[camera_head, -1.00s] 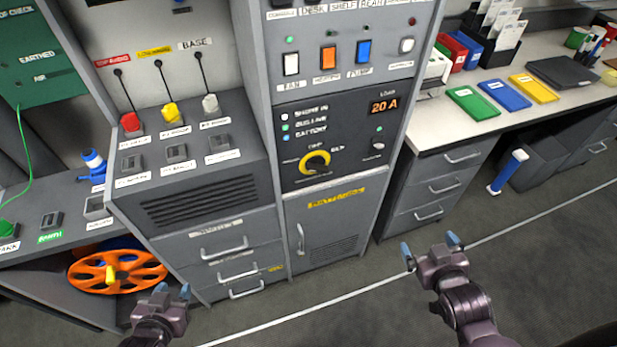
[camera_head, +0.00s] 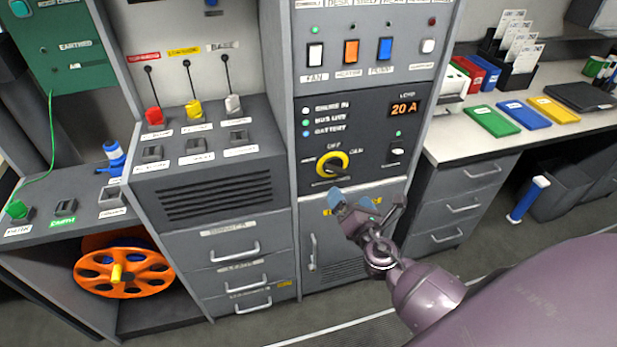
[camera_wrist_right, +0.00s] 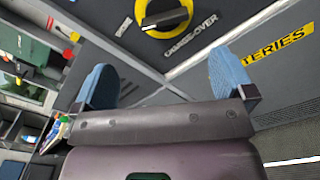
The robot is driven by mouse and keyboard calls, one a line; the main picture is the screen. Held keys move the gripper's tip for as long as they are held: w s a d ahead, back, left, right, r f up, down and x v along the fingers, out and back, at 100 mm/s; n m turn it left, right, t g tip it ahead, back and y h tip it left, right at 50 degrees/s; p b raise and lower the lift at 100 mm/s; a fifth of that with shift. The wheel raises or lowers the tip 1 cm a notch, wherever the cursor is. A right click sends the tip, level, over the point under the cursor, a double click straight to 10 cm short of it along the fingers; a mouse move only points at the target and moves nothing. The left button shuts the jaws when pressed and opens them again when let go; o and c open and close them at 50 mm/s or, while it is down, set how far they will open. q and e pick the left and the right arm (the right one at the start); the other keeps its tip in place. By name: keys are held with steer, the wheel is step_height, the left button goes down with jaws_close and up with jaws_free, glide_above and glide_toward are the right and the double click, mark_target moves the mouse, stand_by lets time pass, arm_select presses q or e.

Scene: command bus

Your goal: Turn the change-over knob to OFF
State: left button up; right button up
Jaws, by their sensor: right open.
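The change-over knob (camera_head: 333,167) is a black bar handle inside a yellow ring on the dark panel. OFF is printed above it and another label at its upper right; the bar lies slanted, not straight up at OFF. The knob also shows at the top of the right wrist view (camera_wrist_right: 166,16), above the CHANGE-OVER label. My right gripper (camera_head: 352,200) is just below the knob, in front of the panel's lower edge. Its blue-tipped fingers are apart and empty in the right wrist view (camera_wrist_right: 165,78). It does not touch the knob. My left gripper is out of view.
Above the knob are a 20 A display (camera_head: 404,109) and several rocker switches. A small switch (camera_head: 397,152) sits to its right. The batteries cabinet door (camera_head: 318,262) with its handle is below. A counter (camera_head: 475,135) stands at the right.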

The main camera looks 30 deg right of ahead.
mark_target(337, 172)
steer(key=shift+n, duration=0.5)
steer(key=x, duration=1.1)
steer(key=shift+s+d+f, duration=0.1)
steer(key=shift+d, duration=0.25)
steer(key=c, duration=0.9)
